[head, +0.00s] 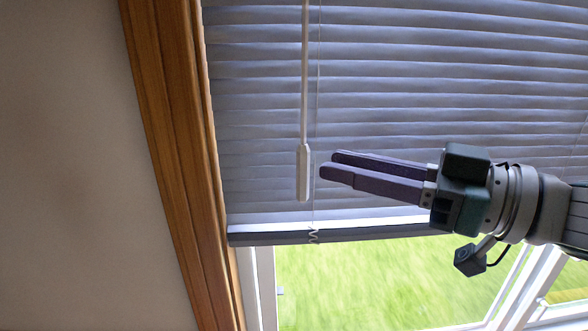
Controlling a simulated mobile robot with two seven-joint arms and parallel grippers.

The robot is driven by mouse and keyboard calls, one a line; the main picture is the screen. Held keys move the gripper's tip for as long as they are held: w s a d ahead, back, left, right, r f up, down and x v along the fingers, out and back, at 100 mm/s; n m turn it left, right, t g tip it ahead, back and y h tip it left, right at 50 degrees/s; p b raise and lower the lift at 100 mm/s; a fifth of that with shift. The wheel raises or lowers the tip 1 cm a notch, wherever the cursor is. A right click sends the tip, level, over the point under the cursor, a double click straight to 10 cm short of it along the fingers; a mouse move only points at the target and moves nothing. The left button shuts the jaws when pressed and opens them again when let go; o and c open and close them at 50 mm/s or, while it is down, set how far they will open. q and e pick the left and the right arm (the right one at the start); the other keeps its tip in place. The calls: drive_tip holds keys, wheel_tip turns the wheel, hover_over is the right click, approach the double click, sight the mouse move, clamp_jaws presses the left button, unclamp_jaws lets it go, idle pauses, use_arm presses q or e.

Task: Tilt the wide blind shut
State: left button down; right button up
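The wide blind (400,75) is grey-blue with horizontal slats and covers the upper part of the window. Its slats look partly tilted, with thin lighter lines between them. The white tilt wand (304,90) hangs straight down at the blind's left side and ends in a thicker handle (303,172). My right gripper (329,164) comes in from the right with its two dark purple fingers pointing left. The fingertips are just right of the handle and look slightly apart, with nothing seen between them. Depth to the handle is hard to judge. My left gripper is out of view.
The blind's bottom rail (340,233) hangs above uncovered glass, with grass outside. A thin cord (317,120) runs beside the wand and ends in a curl near the rail. The wooden window trim (180,150) and a plain wall (70,170) are at the left.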

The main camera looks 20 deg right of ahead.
drive_tip(key=shift+b+v, duration=0.35)
drive_tip(key=shift+v, duration=1.75)
